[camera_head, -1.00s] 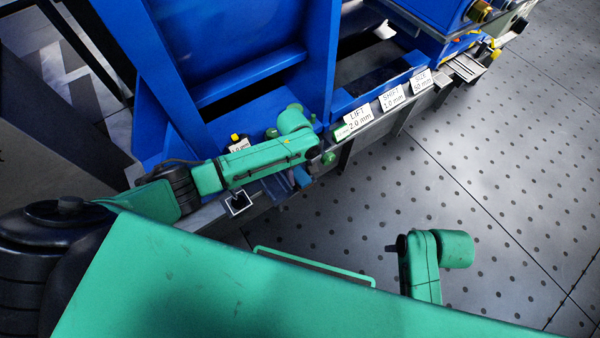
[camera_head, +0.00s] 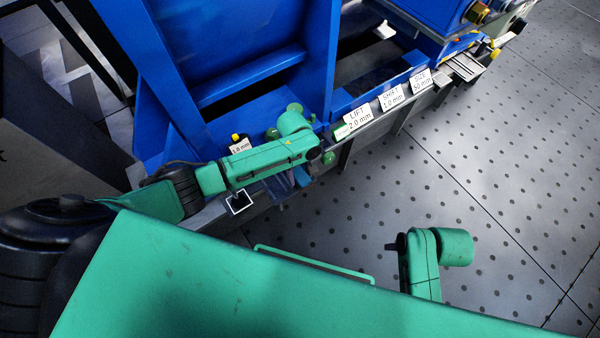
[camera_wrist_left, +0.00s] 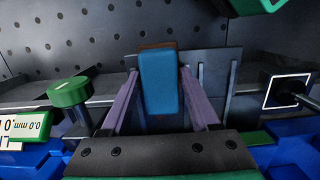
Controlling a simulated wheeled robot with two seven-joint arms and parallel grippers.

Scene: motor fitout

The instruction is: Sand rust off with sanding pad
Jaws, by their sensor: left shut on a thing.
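The sanding pad (camera_wrist_left: 160,82), a blue block with a brown edge at its far end, is between the two purple fingers of my left gripper (camera_wrist_left: 160,98) in the left wrist view. The gripper is shut on it. In the head view the left gripper (camera_head: 286,187) is mostly hidden under my green left wrist, beside the edge of the grey rail. I cannot make out the pad clearly there. No rust patch can be made out in either view. My right gripper is not in view.
A grey rail (camera_head: 398,105) with white labels reading LIFT, SHIFT and SIZE runs along the blue machine frame (camera_head: 240,60). A black knob with a white square outline (camera_head: 238,202) and a green knob (camera_wrist_left: 68,92) are close to the gripper. The dotted floor (camera_head: 500,190) is open at right.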

